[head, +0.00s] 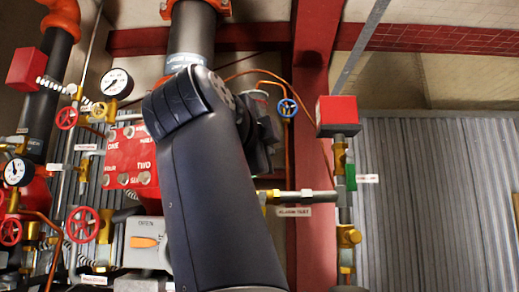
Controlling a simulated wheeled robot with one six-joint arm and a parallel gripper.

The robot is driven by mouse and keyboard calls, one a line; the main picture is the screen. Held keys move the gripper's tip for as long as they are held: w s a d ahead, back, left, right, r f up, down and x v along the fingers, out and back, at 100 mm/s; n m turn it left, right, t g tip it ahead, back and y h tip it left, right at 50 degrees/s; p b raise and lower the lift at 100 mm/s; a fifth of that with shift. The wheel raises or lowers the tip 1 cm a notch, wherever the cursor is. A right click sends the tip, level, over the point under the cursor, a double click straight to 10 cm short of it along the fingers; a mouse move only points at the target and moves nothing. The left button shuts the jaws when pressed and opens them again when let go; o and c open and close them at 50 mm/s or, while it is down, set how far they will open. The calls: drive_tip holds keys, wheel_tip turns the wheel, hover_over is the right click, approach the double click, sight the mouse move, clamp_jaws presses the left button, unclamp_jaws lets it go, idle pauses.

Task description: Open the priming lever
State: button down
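I cannot tell for sure which part is the priming lever; no readable label in the head view names it. A small green lever handle (351,177) stands upright on the brass valve of the right-hand pipe, with a small white tag (368,179) too blurred to read. My dark arm fills the middle of the view and hides much of the pipework behind it. My gripper (264,130) is mostly hidden behind the arm's wrist. Its fingers cannot be made out, nor whether it touches anything.
Left are pressure gauges (116,83), red handwheels (82,224), a red box (127,157) and a grey box (146,241) with an orange pointer under "OPEN". A blue handwheel (287,108), an "ALARM TEST" label (295,211) and a red column (312,60) stand right of my arm.

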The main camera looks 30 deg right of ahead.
drive_tip(key=shift+s+a, duration=0.35)
drive_tip(key=shift+a, duration=0.05)
idle(0.5)
